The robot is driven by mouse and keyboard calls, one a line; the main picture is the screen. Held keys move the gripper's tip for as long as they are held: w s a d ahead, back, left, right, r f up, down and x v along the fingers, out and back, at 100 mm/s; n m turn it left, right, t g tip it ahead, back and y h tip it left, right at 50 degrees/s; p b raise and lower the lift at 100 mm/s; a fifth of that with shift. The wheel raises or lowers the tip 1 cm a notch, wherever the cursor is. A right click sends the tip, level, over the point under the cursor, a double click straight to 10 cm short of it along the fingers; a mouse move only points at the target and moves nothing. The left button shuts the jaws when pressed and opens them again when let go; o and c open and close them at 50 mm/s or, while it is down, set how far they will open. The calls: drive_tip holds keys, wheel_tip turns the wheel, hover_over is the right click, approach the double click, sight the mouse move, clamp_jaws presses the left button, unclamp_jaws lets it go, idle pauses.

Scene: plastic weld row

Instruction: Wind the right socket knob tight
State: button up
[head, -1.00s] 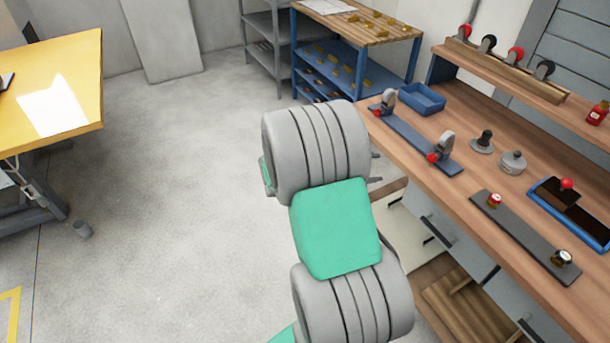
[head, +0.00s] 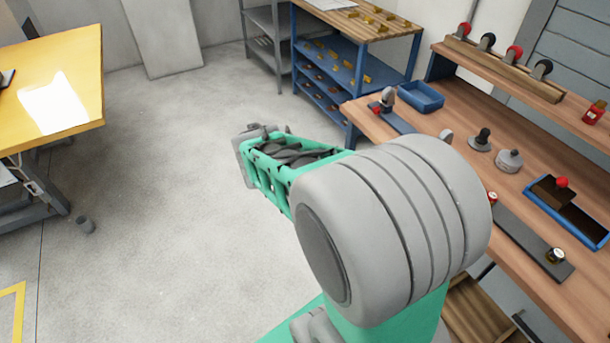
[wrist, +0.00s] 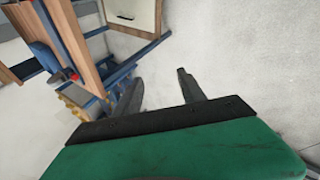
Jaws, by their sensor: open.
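A dark strip (head: 525,235) lies on the wooden bench with two small knobs on it. In the head view my arm reaches left over the floor, and the fingers cannot be made out there.
The bench (head: 440,130) also carries a blue bin (head: 420,96), a grey round lidded piece (head: 508,160), a dark-knobbed piece (head: 480,139) and a blue tray (head: 540,205) with a red ball. A blue shelf unit (head: 350,70) stands behind. A yellow table (head: 60,115) is at left, with open floor between.

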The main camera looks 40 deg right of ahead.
drive_tip(key=shift+a, duration=0.1)
drive_tip(key=s+d+f+m+g+p, duration=0.1)
drive_tip(key=s+d+f+g+p, duration=0.3)
drive_tip(key=s+d, duration=0.4)
drive_tip(key=s+d+f+m+g+p, duration=0.1)
drive_tip(key=s+d+f+g, duration=0.2)
drive_tip(key=s+d+f, duration=0.45)
drive_tip(key=w+d+r+n+t+h, duration=0.2)
drive_tip(key=w+d+r+n+h, duration=0.2)
drive_tip(key=d+r+n+h, duration=0.7)
drive_tip(key=d+f+n+y, duration=0.1)
drive_tip(key=d, duration=0.2)
drive_tip(key=d+f+n+y, duration=0.1)
drive_tip(key=d+n, duration=0.1)
drive_tip(key=s+d+n+y, duration=0.1)
drive_tip(key=d+n, duration=0.1)
drive_tip(key=d, duration=0.1)
drive_tip(key=shift+d+f+g, duration=0.3)
drive_tip(key=shift+d+f, duration=0.05)
drive_tip(key=shift+f, duration=0.05)
